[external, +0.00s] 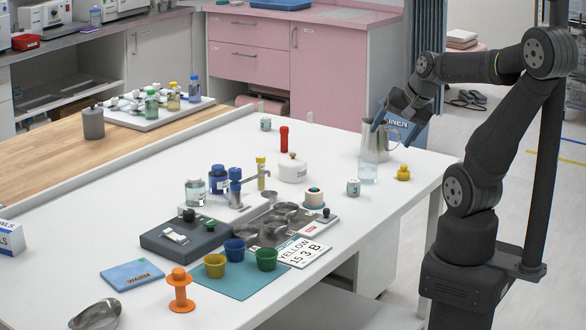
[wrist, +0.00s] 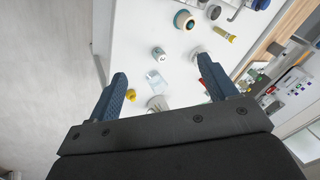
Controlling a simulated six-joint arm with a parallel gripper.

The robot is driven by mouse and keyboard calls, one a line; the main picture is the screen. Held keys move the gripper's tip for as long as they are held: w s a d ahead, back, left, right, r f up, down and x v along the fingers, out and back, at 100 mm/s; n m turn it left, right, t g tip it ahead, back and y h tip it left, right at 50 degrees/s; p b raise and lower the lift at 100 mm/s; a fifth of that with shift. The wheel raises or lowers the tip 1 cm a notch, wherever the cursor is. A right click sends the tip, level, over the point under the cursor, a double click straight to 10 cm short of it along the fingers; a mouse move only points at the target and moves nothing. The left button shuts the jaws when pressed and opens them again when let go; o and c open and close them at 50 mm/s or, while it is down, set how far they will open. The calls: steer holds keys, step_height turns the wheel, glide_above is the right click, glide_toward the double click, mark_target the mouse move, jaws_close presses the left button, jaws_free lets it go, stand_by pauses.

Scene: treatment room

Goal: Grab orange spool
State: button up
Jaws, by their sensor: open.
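The orange spool (external: 180,290) stands upright on the white table near its front edge, in the external view. It has a wide top and bottom flange and a narrow middle. My gripper (external: 391,119) is at the far right end of the table, high above it and far from the spool. It is open and empty, with its two blue fingers (wrist: 163,92) spread apart in the wrist view. I cannot make out the orange spool in the wrist view.
Green, blue and yellow cups stand on a teal mat (external: 238,284) right of the spool. A metal scoop (external: 96,314) lies to its left, a blue WARM pad (external: 132,274) behind it. A metal pitcher (external: 374,143) and a clear beaker (external: 368,173) stand near my gripper.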

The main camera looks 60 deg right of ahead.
steer(key=w+r+m+t+y, duration=0.15)
steer(key=w+r+m, duration=0.25)
steer(key=w, duration=0.7)
steer(key=w+a+n+g+y, duration=0.2)
steer(key=w+a+n, duration=0.4)
steer(key=a, duration=0.2)
steer(key=n+g, duration=0.3)
steer(key=n, duration=1.8)
glide_above(180, 269)
steer(key=s+d, duration=0.4)
step_height(180, 269, down, 8)
steer(key=x, duration=1.1)
steer(key=shift+a, duration=0.2)
steer(key=x, duration=0.4)
steer(key=shift+w, duration=0.4)
steer(key=shift+w+a+f+y, duration=0.2)
steer(key=shift+f+y, duration=0.05)
steer(key=shift+f, duration=0.4)
